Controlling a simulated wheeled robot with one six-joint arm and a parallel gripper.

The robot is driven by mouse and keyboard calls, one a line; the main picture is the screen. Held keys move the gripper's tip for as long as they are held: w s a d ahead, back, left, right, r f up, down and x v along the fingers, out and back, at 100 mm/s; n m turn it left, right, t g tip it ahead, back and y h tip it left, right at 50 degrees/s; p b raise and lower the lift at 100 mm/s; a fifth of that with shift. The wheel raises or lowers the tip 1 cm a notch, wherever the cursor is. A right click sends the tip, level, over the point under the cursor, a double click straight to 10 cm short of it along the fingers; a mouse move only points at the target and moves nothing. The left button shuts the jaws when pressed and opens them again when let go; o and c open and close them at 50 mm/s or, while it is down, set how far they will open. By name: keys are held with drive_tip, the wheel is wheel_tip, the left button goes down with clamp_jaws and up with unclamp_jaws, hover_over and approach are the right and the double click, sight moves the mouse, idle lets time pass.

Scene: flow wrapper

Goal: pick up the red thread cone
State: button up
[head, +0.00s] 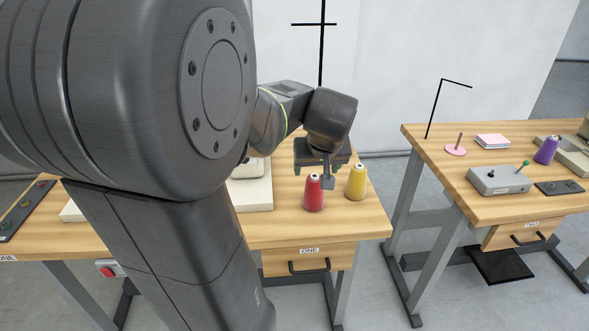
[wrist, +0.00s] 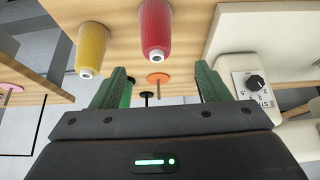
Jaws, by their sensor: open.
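The red thread cone (head: 314,194) stands upright on the near wooden table, close to its front edge. In the wrist view the red cone (wrist: 156,28) shows at the top, beyond the fingertips and between their lines, with its white tip facing down the picture. My gripper (head: 328,180) hangs just above and behind the red cone in the head view. In the wrist view my gripper (wrist: 158,85) has its two green fingers wide apart with no cone between them. A yellow thread cone (head: 356,182) stands just right of the red one, and it also shows in the wrist view (wrist: 92,48).
A pale machine (head: 252,194) stands left of the cones; its dial (wrist: 257,82) shows in the wrist view. An orange disc with a pin (wrist: 159,78) is beyond the fingers. A second table (head: 470,200) at right holds a purple cone (head: 546,150) and a control box (head: 499,181).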

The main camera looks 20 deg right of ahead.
sight(313, 179)
drive_tip(key=b+x, duration=0.1)
drive_tip(key=x, duration=0.5)
drive_tip(key=shift+w+f, duration=0.1)
drive_tip(key=shift+f, duration=0.25)
drive_tip(key=shift+d+b+x, duration=0.1)
drive_tip(key=shift+b+x, duration=0.1)
drive_tip(key=shift+x, duration=1.15)
drive_tip(key=shift+d+b+x, duration=0.15)
drive_tip(key=shift+b+x, duration=0.05)
drive_tip(key=shift+x, duration=1.1)
drive_tip(key=c, duration=1.1)
